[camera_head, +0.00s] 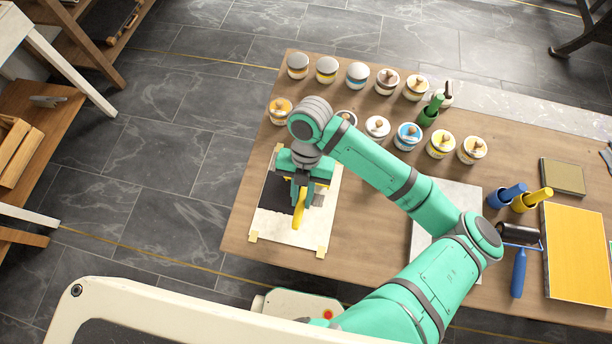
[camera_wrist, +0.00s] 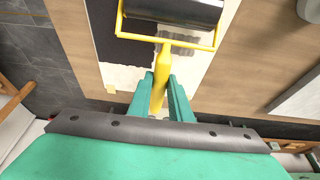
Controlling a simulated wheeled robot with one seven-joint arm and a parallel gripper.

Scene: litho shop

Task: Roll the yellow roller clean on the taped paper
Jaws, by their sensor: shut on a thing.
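The yellow roller shows its handle (camera_head: 298,217) below my gripper (camera_head: 304,190) in the head view. In the wrist view the yellow handle (camera_wrist: 159,88) sits between the fingers of my gripper (camera_wrist: 160,92), which is shut on it. Its yellow frame carries a dark, shiny drum (camera_wrist: 178,10), cut off by the top edge. The taped paper (camera_head: 275,229) lies under the roller, with tape at its near corners. It bears a large black patch (camera_wrist: 121,36) and a smaller grey patch beside the roller. Whether the drum touches the paper I cannot tell.
Several lidded tins (camera_head: 357,75) stand behind the paper. To the right are a pale slab (camera_head: 458,196), a blue-handled roller (camera_head: 519,272), blue and yellow holders and a yellow board (camera_head: 577,254). The wooden table (camera_head: 380,262) ends just left of the paper.

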